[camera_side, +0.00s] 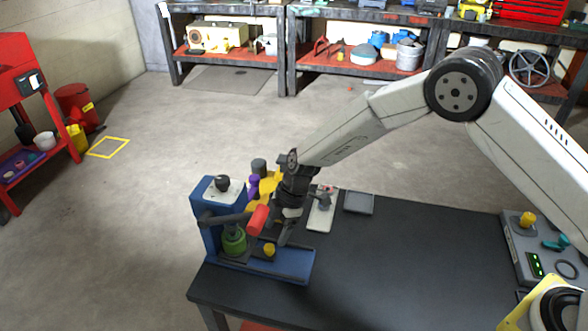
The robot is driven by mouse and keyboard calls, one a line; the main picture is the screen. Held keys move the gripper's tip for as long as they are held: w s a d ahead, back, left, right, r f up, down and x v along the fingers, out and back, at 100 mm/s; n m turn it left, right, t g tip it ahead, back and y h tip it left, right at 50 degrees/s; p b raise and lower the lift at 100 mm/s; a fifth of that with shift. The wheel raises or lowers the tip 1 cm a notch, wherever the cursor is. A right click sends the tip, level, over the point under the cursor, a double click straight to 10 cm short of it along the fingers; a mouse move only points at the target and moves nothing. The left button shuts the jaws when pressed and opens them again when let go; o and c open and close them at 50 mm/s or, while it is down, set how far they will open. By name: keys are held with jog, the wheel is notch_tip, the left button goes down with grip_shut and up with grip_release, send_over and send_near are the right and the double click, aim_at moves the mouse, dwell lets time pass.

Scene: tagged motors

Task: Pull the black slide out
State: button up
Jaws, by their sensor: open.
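A blue bench press (214,192) stands at the left end of the dark table. On its blue base lies a dark, small slide (257,256), which looks like the black slide, with a yellow knob (269,249) on it. A green cylinder (234,241) stands left of the knob under the press head. My gripper (281,233) is open and points down, above and slightly right of the yellow knob. No contact with the knob or slide can be made out. My gripper hides part of the area behind it.
A red-handled lever (258,219) sticks out from the press, close left of my gripper. Yellow and purple items (254,187) stand behind it. A light plate (322,211) and a grey tray (358,203) lie to the right. The table's middle (410,260) is clear.

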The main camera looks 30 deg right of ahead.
aim_at(270, 246)
jog(key=shift+x, duration=2.4)
grip_shut()
jog(key=shift+r, duration=0.1)
